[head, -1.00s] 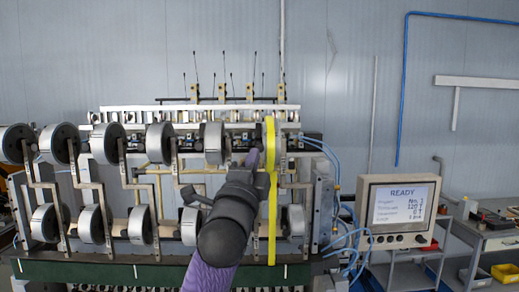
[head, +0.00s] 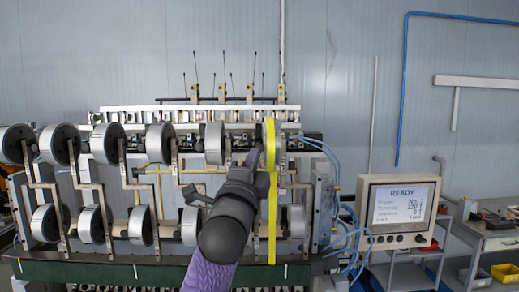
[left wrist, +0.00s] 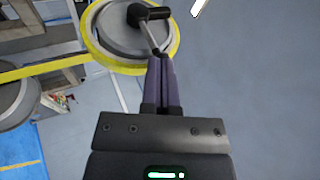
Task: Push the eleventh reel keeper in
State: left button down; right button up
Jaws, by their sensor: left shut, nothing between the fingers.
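The reel with the yellow band (head: 269,135) is at the right end of the winder's upper row. In the left wrist view it shows as a grey disc with a yellow rim (left wrist: 91,42). A dark bar on a thin metal rod (left wrist: 148,13), apparently the reel keeper, stands across the disc's face. My left gripper (head: 254,158) is shut and empty, just left of the yellow reel. In the left wrist view its fingertips (left wrist: 160,62) lie close below the rod's end; I cannot tell whether they touch. My right gripper is not in view.
Several grey reels (head: 61,144) on crank-shaped metal arms fill the upper and lower rows to the left. A yellow strip (head: 272,225) hangs down from the banded reel. Blue hoses (head: 350,235) and a READY display (head: 402,206) are to the right.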

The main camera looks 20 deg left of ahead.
pick_arm(q)
jog(key=shift+w+a, duration=0.4)
jog(key=shift+w, duration=0.45)
jog(key=shift+s, duration=0.15)
jog(key=s+d+p, duration=0.2)
jog(key=s, duration=0.6)
jog(key=shift+s, duration=0.4)
